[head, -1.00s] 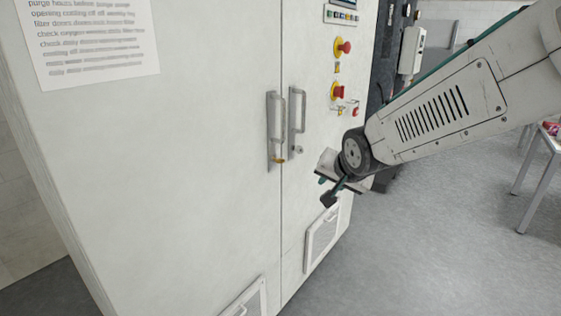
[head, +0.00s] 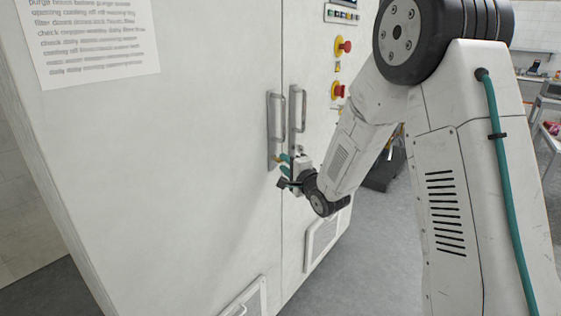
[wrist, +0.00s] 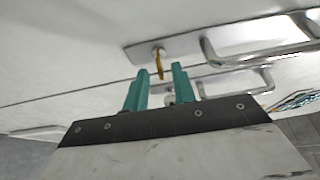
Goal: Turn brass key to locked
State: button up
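The brass key (wrist: 159,64) sticks out of a lock at the end of the left door's handle plate (wrist: 170,47) in the wrist view. In the head view the key (head: 276,159) is small, at the lower end of the left handle plate, and its exact turn is hard to tell. My gripper (wrist: 157,82) has teal fingers, spread apart and empty. The key shows between and just beyond the fingertips, not clearly touched by either. In the head view my gripper (head: 286,162) is right beside the key, close to the cabinet front.
Two silver door handles (head: 297,110) stand out from the white cabinet (head: 190,150), close to my gripper. Red and yellow knobs (head: 343,47) are higher on the right door.

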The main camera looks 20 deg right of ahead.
aim_at(281, 160)
jog(key=shift+x, duration=1.7)
grip_shut()
jog(key=shift+n, duration=0.4)
jog(key=n+t, duration=0.1)
jog(key=n, duration=0.3)
jog(key=shift+f+t+y, duration=0.1)
jog(key=shift+t+y, duration=0.3)
jog(key=n+y, duration=0.1)
jog(key=n, duration=0.1)
jog(key=n+y, duration=0.1)
jog(key=n, duration=0.2)
jog(key=shift+t, duration=0.4)
jog(key=n+y, duration=0.1)
jog(key=n, duration=0.2)
jog(key=n+y, duration=0.1)
jog(key=n, duration=0.2)
jog(key=shift+y, duration=0.4)
jog(key=n+g+y, duration=0.1)
jog(key=n, duration=0.2)
jog(key=n+y, duration=0.2)
jog(key=n, duration=0.1)
jog(key=shift+g, duration=0.4)
jog(key=shift+n, duration=0.5)
